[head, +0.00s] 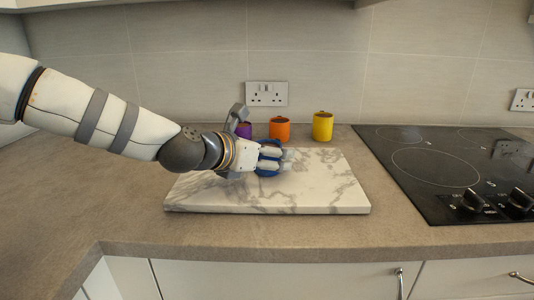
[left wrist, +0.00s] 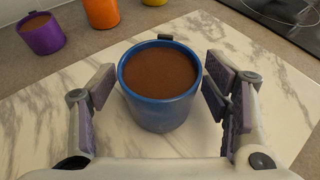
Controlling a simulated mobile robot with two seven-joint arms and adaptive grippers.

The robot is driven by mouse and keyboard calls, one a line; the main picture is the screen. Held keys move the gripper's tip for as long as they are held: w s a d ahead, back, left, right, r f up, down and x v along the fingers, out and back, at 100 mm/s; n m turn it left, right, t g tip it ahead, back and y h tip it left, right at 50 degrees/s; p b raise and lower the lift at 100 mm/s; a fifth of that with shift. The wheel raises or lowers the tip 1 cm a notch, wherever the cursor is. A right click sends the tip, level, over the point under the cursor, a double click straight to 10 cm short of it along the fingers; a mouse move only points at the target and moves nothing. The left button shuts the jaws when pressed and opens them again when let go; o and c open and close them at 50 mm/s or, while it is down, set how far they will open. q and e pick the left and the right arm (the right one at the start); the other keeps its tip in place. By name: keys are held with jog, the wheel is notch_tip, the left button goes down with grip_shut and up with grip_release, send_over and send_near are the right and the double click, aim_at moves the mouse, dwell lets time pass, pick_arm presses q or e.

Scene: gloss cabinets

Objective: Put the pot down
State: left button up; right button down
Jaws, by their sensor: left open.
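A blue pot (head: 265,172) filled with something brown stands upright on a white marble board (head: 325,195). In the left wrist view the blue pot (left wrist: 162,112) is in the middle, with its handle on the far side. My left gripper (head: 284,160) is open, with one finger on each side of the pot. In the left wrist view a gap shows between the pot and each finger of my left gripper (left wrist: 160,85). In the head view the fingers hide much of the pot. My right gripper is not in view.
Behind the board stand a purple cup (head: 244,130), an orange cup (head: 279,129) and a yellow cup (head: 322,126). A black hob (head: 435,165) lies to the right. The worktop (head: 90,190) at the left is clear. A wall socket (head: 267,94) is behind.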

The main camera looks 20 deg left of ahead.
pick_arm(q)
jog(key=p+v, duration=0.1)
jog(key=v, duration=0.6)
jog(key=p+v, duration=0.1)
jog(key=v, duration=0.3)
jog(key=shift+r+p, duration=0.35)
jog(key=shift+r, duration=0.1)
jog(key=shift+s+a+f, duration=0.1)
jog(key=shift+s+a, duration=0.05)
jog(key=shift+s, duration=0.35)
jog(key=shift+f, duration=0.1)
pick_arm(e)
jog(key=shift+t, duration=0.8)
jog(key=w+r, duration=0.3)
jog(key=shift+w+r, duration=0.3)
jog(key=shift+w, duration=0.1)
